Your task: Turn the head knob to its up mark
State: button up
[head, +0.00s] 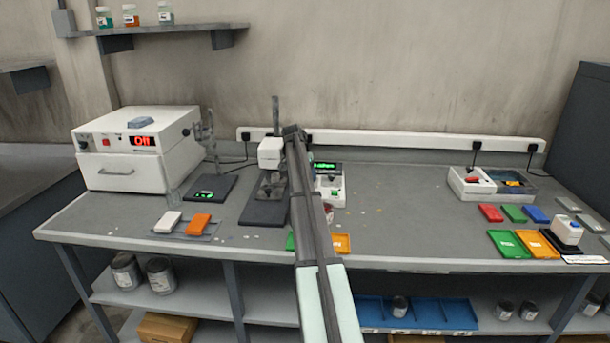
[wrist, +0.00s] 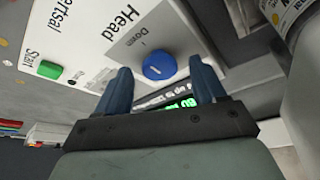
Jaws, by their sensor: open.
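The head knob (wrist: 158,65) is a round blue knob with a short white line on its face, in the wrist view. It sits on a white panel (wrist: 95,35) printed "Head", with "Down" and a small tick beside the knob. Up-mark lettering on the other side is partly hidden by my gripper. My gripper (wrist: 160,68) is open, with one blue finger on each side of the knob; contact cannot be told. In the head view my arm crosses in front of the white machine (head: 330,190), hiding the knob and my fingertips.
A green Start button (wrist: 49,69) is on the same panel, and a lit green display (wrist: 182,103) shows by my fingers. A pale cylindrical container (wrist: 299,40) stands close on the right. On the bench, a stand (head: 270,152) is left of the machine; coloured trays (head: 510,243) lie right.

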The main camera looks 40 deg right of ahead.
jog(key=shift+c, duration=0.4)
jog(key=c, duration=1)
jog(key=n+t, duration=0.1)
jog(key=n, duration=0.1)
jog(key=n+y, duration=0.1)
jog(key=n, duration=0.2)
jog(key=shift+s+d+f+n+t, duration=0.1)
jog(key=shift+s+d+n+t, duration=0.1)
jog(key=shift+n+t, duration=0.15)
jog(key=n+y, duration=0.1)
jog(key=n, duration=0.2)
jog(key=n+t+y, duration=0.1)
jog(key=n, duration=0.2)
jog(key=shift+s+d+t, duration=0.1)
jog(key=shift+d+t, duration=0.1)
jog(key=shift+t, duration=0.05)
jog(key=n+y, duration=0.1)
jog(key=n, duration=0.3)
jog(key=n+y, duration=0.1)
jog(key=n, duration=0.1)
jog(key=shift+d+n+y, duration=0.25)
jog(key=shift+y, duration=0.05)
jog(key=n+y, duration=0.1)
jog(key=n, duration=0.1)
jog(key=n+g+y, duration=0.1)
jog(key=n, duration=0.2)
jog(key=shift+d+n, duration=0.15)
jog(key=shift+n, duration=0.15)
